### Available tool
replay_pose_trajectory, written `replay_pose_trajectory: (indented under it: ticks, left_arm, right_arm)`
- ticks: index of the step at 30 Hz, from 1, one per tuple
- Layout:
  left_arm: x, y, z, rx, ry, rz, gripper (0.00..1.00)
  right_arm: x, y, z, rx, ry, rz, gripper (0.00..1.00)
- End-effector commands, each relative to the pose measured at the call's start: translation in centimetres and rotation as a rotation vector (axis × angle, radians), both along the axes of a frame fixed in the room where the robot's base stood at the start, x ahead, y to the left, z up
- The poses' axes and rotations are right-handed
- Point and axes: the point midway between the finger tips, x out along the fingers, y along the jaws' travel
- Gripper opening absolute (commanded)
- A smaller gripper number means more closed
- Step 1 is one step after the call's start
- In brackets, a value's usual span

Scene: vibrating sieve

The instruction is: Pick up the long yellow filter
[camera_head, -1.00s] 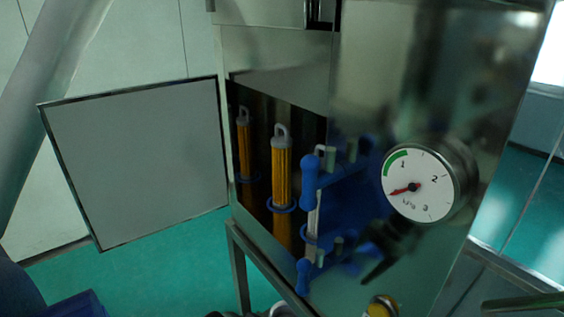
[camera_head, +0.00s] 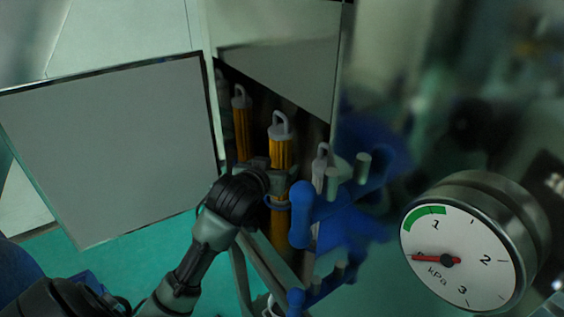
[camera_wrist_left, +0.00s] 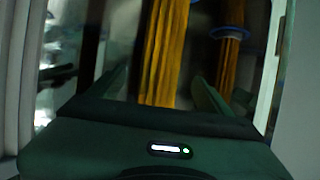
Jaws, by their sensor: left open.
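The long yellow filter (camera_head: 280,150) stands upright inside the open cabinet, with a grey loop handle on top and a blue ring around it. A second yellow filter (camera_head: 241,130) stands behind it to the left. My left gripper (camera_head: 282,178) is at the front filter, just above its blue ring, and hides part of it. In the left wrist view, the left gripper's open fingers (camera_wrist_left: 160,92) stand on either side of a yellow filter (camera_wrist_left: 163,50), and another yellow filter (camera_wrist_left: 228,60) is to the right. I cannot tell whether the fingers touch it. The right gripper is not in view.
The cabinet's open door (camera_head: 110,145) is at the left. Blue clamp handles (camera_head: 301,212) stand close to the right of the filter. A pressure gauge (camera_head: 460,258) sticks out from the steel front at the lower right.

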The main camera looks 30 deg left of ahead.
Motion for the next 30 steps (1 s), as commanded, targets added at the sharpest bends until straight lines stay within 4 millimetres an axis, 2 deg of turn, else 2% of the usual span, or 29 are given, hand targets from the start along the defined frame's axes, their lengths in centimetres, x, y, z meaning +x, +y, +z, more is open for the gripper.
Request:
replay_pose_trajectory:
  ticks: [2, 5, 12, 15, 19, 27, 30]
  left_arm:
    - [0.9, 0.2, -0.1, 0.0, 0.005, 0.001, 0.8]
    - [2.2, 0.4, -0.7, 0.0, 0.005, 0.001, 0.8]
    - [4.1, 1.0, -1.8, 0.0, 0.0, 0.0, 0.8]
    - [4.2, 1.0, -2.0, 0.0, 0.0, 0.0, 0.8]
    - [4.2, 1.0, -2.0, 0.001, 0.0, 0.0, 0.8]
    - [4.1, 1.0, -2.0, 0.001, 0.001, 0.0, 0.08]
    - [4.1, 1.0, -1.9, 0.001, -0.001, 0.0, 0.08]
  right_arm:
    - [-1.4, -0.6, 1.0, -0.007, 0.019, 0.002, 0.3]
    - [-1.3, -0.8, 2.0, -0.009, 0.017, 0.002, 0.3]
    - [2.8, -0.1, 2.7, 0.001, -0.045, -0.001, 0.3]
    - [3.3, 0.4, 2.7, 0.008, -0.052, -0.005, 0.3]
    - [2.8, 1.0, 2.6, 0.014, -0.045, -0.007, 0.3]
    - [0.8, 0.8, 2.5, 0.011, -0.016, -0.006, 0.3]
    - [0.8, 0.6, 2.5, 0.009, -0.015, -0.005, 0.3]
